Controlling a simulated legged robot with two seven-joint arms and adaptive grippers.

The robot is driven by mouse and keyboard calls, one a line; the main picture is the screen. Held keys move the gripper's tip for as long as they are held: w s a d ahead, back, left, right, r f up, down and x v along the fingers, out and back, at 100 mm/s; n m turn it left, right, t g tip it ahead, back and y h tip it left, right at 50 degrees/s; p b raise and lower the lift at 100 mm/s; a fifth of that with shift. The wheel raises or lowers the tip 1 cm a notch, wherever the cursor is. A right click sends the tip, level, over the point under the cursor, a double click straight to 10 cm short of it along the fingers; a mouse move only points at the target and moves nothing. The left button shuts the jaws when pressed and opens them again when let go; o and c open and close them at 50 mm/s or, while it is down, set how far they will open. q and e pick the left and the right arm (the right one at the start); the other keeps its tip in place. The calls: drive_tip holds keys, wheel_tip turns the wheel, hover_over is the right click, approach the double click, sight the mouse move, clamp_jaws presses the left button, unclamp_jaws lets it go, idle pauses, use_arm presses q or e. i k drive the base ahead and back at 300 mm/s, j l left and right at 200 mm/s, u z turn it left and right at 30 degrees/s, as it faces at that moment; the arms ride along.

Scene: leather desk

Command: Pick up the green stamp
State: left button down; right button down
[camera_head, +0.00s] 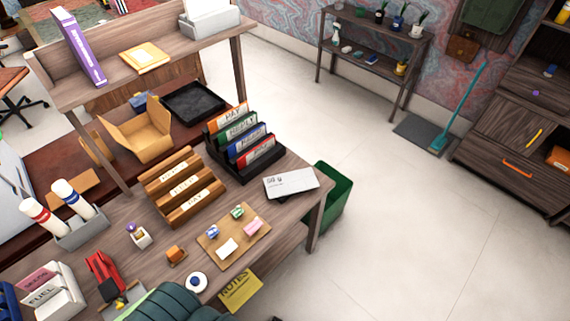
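A small green piece (237,212), which looks like the green stamp, sits at the far edge of a tan board (210,250) on the wooden desk. A small blue piece (213,232) lies to its left and a pink piece (252,228) to its right, nearer me. A white card (227,248) lies on the near part of the board. Neither of my grippers is in view.
Wooden slotted racks (183,186) and a black file holder (246,155) stand behind the board. A grey-white box (291,184) lies at the desk's right corner. A dark green padded object (175,303) rises at the near edge. A green bin (332,197) stands beside the desk.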

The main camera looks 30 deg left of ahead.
sight(238, 211)
drive_tip(key=u, duration=1.7)
